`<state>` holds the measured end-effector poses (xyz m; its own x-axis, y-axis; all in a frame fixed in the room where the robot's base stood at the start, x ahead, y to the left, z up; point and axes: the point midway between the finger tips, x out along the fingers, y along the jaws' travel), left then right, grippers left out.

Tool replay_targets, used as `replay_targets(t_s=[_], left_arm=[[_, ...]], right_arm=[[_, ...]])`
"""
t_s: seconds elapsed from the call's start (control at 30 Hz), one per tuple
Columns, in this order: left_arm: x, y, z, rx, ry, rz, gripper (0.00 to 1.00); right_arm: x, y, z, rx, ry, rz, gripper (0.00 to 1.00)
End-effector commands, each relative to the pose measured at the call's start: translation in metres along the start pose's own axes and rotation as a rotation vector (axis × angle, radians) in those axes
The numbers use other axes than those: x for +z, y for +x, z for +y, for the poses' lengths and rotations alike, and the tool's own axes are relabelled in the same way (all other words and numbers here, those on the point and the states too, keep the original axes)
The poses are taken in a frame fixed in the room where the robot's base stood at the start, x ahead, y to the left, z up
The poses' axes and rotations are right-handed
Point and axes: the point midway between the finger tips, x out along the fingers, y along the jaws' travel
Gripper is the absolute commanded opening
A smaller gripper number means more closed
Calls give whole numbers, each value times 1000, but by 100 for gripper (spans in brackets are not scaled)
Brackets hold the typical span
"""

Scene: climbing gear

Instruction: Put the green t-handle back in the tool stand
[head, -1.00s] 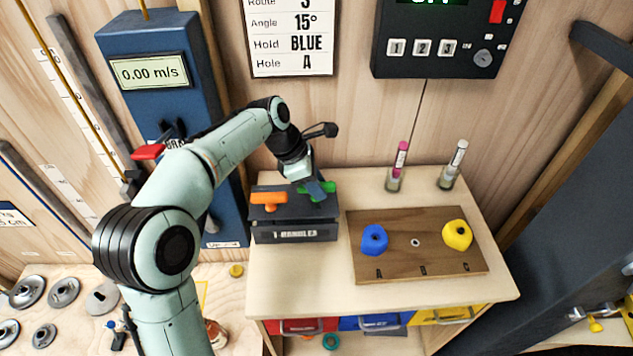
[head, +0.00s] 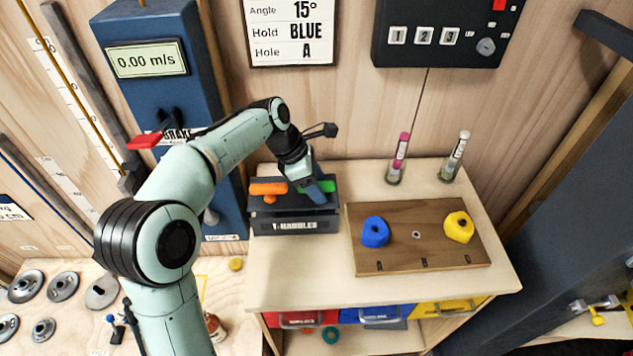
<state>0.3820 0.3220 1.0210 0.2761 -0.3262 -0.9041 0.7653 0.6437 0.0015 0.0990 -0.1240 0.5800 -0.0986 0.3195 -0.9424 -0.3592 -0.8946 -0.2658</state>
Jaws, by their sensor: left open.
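The green t-handle (head: 327,186) sits at the right side of the dark tool stand (head: 295,227) labelled T-HANDLES. Its bar shows just above the stand's top; its shaft is hidden. My left gripper (head: 316,192) is open right at the green t-handle, its dark fingers covering part of the bar. I cannot tell if they touch it. An orange t-handle (head: 268,188) stands in the left part of the same stand. My right gripper is not in view.
A wooden board (head: 420,262) with a blue hold (head: 375,232) and a yellow hold (head: 458,227) lies right of the stand. Two tubes (head: 398,160) (head: 454,157) stand behind it. The table front (head: 300,285) is clear. A blue brake column (head: 160,85) rises at the left.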

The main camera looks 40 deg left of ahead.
Motion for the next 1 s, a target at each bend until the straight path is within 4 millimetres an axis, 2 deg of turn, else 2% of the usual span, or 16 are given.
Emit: replay_targets(t_s=[0.17, 0.27, 0.5, 0.7, 0.83, 1.0], left_arm=[[1, -12, 1, 3, 0, -1, 59], [1, -30, 1, 5, 0, -2, 59], [1, -86, 1, 6, 0, -2, 59], [1, -120, 1, 3, 0, -1, 59], [0, -131, 0, 2, 0, -1, 59], [0, -134, 0, 0, 0, 0, 59]], right_arm=[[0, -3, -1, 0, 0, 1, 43], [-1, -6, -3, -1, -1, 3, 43], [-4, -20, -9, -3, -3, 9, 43], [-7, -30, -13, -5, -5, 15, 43], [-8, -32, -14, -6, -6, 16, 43], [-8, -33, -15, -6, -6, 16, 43]])
